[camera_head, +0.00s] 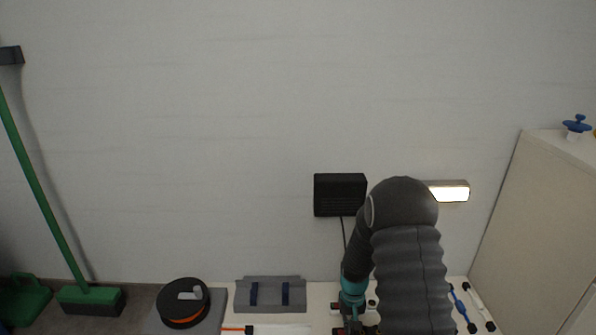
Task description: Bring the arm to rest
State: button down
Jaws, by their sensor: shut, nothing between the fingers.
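My arm reaches down in front of the wall at the right of centre, its thick grey ribbed sleeve hiding part of the table. Below a teal wrist band, my gripper (352,318) shows small and dark at the bottom edge of the picture, low over the white table (320,296). It is shut with nothing held. Its fingertips are hard to make out against the small dark and red things around it.
A black-and-orange spool (184,303) and a grey holder with blue straps (270,294) are left of my gripper. Blue (461,306) and white (480,305) tools lie right of the arm. A pale cabinet (540,220) bounds the right; a green broom (45,200) leans left.

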jog(key=s+r+t+p, duration=0.2)
jog(key=s+r, duration=0.7)
jog(key=r, duration=0.6)
jog(key=s+r+t+p, duration=0.2)
jog(key=s+r, duration=0.7)
jog(key=r, duration=0.6)
jog(key=s+r+t+p, duration=0.2)
jog(key=s+r, duration=0.6)
jog(key=r, duration=0.8)
jog(key=shift+s+a+t+p, duration=0.35)
jog(key=shift+s+t, duration=0.05)
jog(key=shift+t, duration=0.1)
jog(key=shift+s, duration=0.1)
